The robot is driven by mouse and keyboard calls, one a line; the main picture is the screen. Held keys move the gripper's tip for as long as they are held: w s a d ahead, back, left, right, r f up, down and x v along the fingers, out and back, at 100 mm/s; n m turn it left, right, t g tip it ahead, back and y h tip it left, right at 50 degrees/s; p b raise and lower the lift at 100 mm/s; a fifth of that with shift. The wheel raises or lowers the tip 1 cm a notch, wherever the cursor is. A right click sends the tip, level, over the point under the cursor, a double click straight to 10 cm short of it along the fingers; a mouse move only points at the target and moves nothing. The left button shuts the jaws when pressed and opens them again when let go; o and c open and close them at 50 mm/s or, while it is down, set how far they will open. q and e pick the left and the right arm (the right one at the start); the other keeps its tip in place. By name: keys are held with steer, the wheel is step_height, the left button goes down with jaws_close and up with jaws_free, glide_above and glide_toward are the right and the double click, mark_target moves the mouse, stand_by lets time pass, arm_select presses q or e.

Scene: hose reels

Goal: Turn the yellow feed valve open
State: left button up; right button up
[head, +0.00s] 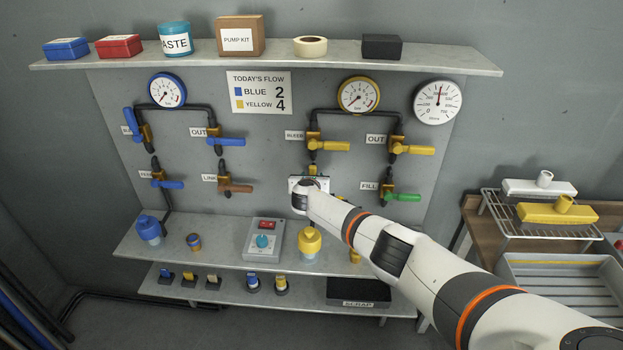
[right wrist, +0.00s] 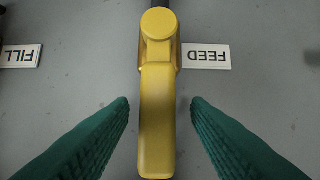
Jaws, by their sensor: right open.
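The yellow feed valve's handle (right wrist: 156,120) fills the middle of the right wrist view, beside the FEED label (right wrist: 206,57). It points straight down in that picture, in line with the dark pipe at the top. My right gripper (right wrist: 160,103) is open, with one green finger on each side of the handle and a visible gap to both. In the head view my right arm's wrist (head: 306,194) is in front of the panel below the yellow bleed valve (head: 328,146) and hides most of the feed valve. My left gripper is not in view.
The yellow out valve (head: 412,149) and green-handled fill valve (head: 402,197) are to the right of the wrist. The brown link valve (head: 236,188) is to the left. A shelf (head: 200,226) below holds a control box (head: 263,240) and a yellow-capped bottle (head: 310,242).

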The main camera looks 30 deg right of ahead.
steer(key=p+v, duration=0.3)
steer(key=v, duration=0.9)
stand_by(0.5)
